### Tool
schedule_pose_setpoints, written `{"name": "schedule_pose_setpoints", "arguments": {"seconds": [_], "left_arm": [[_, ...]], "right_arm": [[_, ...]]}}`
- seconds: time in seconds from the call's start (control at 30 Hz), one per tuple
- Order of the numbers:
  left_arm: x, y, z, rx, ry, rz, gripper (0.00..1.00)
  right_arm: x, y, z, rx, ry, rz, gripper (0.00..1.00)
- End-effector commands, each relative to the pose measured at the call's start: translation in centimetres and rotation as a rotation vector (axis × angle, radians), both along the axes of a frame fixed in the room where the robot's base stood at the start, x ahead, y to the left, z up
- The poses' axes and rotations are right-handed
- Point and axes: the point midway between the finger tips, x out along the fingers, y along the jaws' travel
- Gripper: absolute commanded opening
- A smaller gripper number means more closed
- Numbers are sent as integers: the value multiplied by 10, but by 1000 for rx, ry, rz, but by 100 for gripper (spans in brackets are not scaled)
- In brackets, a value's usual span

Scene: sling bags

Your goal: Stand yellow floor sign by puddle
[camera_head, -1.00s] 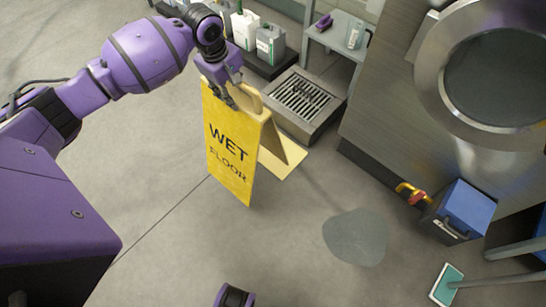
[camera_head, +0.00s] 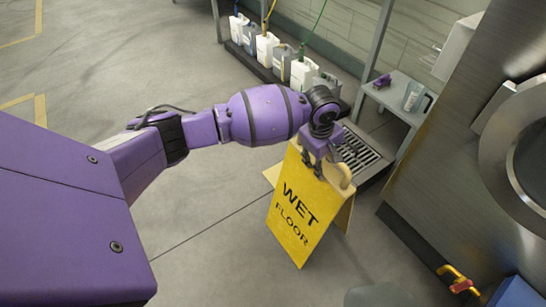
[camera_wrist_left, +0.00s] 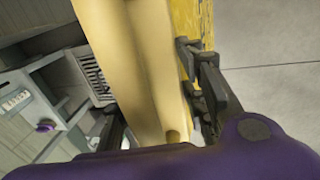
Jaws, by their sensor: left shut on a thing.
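The yellow floor sign (camera_head: 299,213), lettered "WET FLOOR", hangs from my left gripper (camera_head: 318,166) in the head view, its panels spread apart. My left gripper is shut on the sign's top edge. In the left wrist view the sign (camera_wrist_left: 145,75) runs between the fingers of my left gripper (camera_wrist_left: 160,110). The puddle (camera_head: 381,296) is a grey patch on the floor, cut off by the bottom edge of the head view, below and right of the sign. Whether the sign's lower edge touches the floor is unclear. My right gripper is not in view.
A floor drain grate (camera_head: 358,152) lies behind the sign. Several jugs (camera_head: 266,47) stand on a low rack at the back. A steel machine (camera_head: 470,170) and a red and yellow handle (camera_head: 459,279) are at the right. Open floor lies left of the sign.

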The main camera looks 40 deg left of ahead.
Motion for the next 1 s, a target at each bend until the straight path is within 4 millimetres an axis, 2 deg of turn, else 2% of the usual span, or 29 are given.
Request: {"name": "schedule_pose_setpoints", "arguments": {"seconds": [0.07, 0.2, 0.27, 0.63, 0.67, 0.7, 0.8, 1.0], "left_arm": [[5, -8, -5, -4, -6, -2, 0], [4, -6, -29, 0, -5, -2, 0], [4, -6, -34, 0, -5, -3, 0], [4, -7, -34, -4, -8, -2, 0], [3, -6, -35, -1, -5, -2, 42], [3, -6, -35, -1, -5, -2, 47], [3, -6, -35, -1, -4, -2, 57], [3, -6, -36, -1, -4, -2, 57]], "right_arm": [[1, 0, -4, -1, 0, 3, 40], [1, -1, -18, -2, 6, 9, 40], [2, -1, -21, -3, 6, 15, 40], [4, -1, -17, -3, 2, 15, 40], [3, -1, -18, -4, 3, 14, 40], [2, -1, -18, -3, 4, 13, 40], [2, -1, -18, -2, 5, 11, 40], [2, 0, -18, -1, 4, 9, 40]]}}
